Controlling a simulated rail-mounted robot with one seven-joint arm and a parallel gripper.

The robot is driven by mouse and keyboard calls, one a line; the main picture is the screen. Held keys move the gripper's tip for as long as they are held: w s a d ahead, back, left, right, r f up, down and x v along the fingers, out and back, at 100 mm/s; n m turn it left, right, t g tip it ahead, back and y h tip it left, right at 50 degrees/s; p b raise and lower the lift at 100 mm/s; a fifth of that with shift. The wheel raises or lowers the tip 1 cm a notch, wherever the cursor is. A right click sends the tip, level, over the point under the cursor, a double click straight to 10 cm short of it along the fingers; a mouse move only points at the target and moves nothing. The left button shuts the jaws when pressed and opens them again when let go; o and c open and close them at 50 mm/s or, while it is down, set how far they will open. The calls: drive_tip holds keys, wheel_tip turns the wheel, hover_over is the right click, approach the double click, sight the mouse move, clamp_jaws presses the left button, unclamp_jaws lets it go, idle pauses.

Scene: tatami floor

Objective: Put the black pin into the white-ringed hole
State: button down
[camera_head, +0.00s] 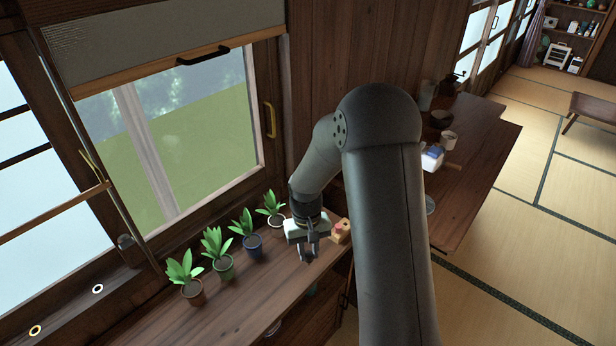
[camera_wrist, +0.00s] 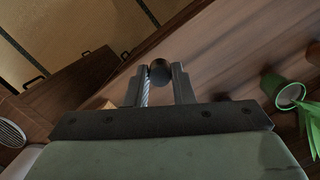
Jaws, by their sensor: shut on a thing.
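My gripper (camera_head: 308,256) is over the wooden sill counter, just right of the potted plants. In the wrist view its fingers (camera_wrist: 160,82) are shut on the black pin (camera_wrist: 159,69), whose round dark end shows between the fingertips. I cannot make out the pin in the head view. The white-ringed hole (camera_head: 97,289) is in the dark window ledge at the lower left, well away from my gripper.
Several potted plants (camera_head: 222,265) stand in a row between my gripper and the ringed holes. A small wooden block with a red top (camera_head: 339,231) is just right of my gripper. The counter front (camera_head: 225,310) is bare. A larger table (camera_head: 475,165) stands right.

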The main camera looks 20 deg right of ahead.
drive_tip(key=shift+w+d+f+n+b, duration=0.3)
drive_tip(key=shift+n+b, duration=0.1)
drive_tip(key=shift+b, duration=0.15)
drive_tip(key=w+d+r+n+t+h+b, duration=0.1)
drive_tip(key=w+d+r+n+b, duration=0.2)
drive_tip(key=n+b, duration=1)
drive_tip(key=d+r+n, duration=0.1)
drive_tip(key=d+r, duration=0.1)
drive_tip(key=d, duration=0.3)
drive_tip(key=shift+w+d+r+n+h+b, duration=0.15)
drive_tip(key=shift+w+d+n+h+b, duration=0.2)
drive_tip(key=shift+d+n+h, duration=0.05)
